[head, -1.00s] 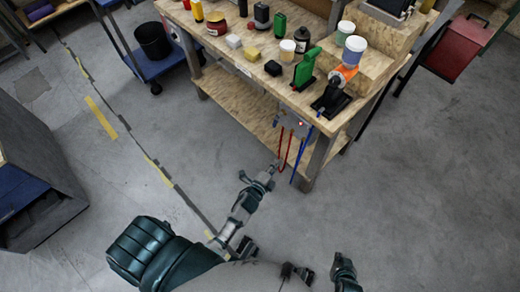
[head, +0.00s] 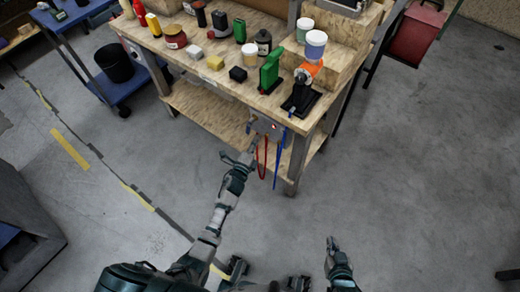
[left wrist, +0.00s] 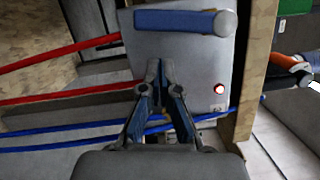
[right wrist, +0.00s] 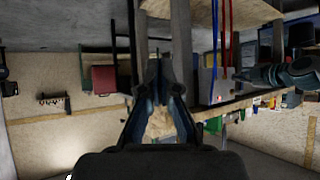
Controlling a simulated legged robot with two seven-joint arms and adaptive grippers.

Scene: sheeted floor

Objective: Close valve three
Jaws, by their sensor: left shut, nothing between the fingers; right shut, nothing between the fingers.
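A grey box (head: 266,127) with a small red light is fixed to the front of the workbench, near its right leg. In the left wrist view the box (left wrist: 150,55) bears a blue lever handle (left wrist: 180,20) lying across the picture. No number is readable on it. My left gripper (head: 248,156) is shut and empty, its tips (left wrist: 163,68) just in front of the box, apart from the handle in the picture; whether they touch the box I cannot tell. My right gripper (head: 332,243) is shut and empty over the floor, away from the bench. The box also shows in the right wrist view (right wrist: 207,82).
Red hoses (left wrist: 65,97) and blue hoses (left wrist: 75,133) run beside and behind my left gripper. The bench top (head: 205,75) carries bottles, jars, blocks and a black-and-orange tool (head: 302,88).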

